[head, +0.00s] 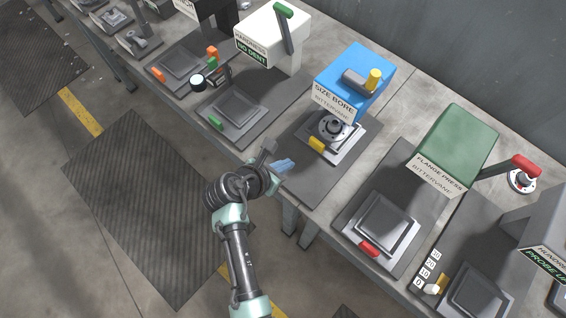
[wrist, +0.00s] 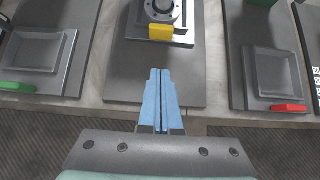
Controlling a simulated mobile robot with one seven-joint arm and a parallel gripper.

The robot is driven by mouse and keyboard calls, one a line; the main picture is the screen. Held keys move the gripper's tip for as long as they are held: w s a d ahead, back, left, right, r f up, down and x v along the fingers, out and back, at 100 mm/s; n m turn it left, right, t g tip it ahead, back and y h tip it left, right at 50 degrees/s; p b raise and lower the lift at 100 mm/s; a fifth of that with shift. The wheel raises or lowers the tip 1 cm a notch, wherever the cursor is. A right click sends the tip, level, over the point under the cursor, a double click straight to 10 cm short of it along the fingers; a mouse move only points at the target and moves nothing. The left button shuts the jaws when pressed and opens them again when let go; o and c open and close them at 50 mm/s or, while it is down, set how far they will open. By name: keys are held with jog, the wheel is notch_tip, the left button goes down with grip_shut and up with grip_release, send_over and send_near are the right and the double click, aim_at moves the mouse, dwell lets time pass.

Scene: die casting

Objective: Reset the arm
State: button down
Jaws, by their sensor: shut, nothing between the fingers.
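My gripper (head: 286,165) is at the front edge of the bench, close to the blue size bore station (head: 350,80). In the wrist view its two blue fingers (wrist: 161,100) are together with nothing between them. They point toward the bench, short of the yellow tab (wrist: 161,33) on that station. My arm reaches up from the bottom of the head view and is bent at the wrist. A round grey flanged part (head: 335,127) sits in the size bore fixture, apart from my gripper.
The green flange press (head: 454,146) with a red handle stands to the right, a white hardness tester (head: 272,38) to the left. The bench (head: 308,192) runs diagonally. The floor mat (head: 140,200) before it is clear.

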jog(key=w+a+r+m+t+y, duration=0.1)
jog(key=w+r+m+t, duration=0.3)
jog(key=r, duration=0.8)
jog(key=w+r+m+t+y, duration=0.2)
jog(key=w+r+m, duration=0.3)
jog(key=r, duration=0.8)
jog(key=w+a+r+m+t+y, duration=0.1)
jog(key=w+r+m+t, duration=0.25)
jog(key=r+m, duration=0.6)
jog(key=s+d+r+m+t, duration=0.1)
jog(key=s+r+m+t, duration=0.1)
jog(key=r, duration=0.9)
jog(key=s+d+r+m+t, duration=0.2)
jog(key=s+r+t, duration=0.1)
jog(key=r, duration=0.7)
jog(key=s+d+r+m+t+y, duration=0.1)
jog(key=s+r+m+t, duration=0.4)
jog(key=s+r, duration=0.7)
notch_tip(320, 180, up, 3)
jog(key=shift+d+r+m+t, duration=0.1)
jog(key=shift+d+m+t, duration=0.2)
jog(key=shift+m, duration=0.35)
jog(key=shift+a, duration=0.1)
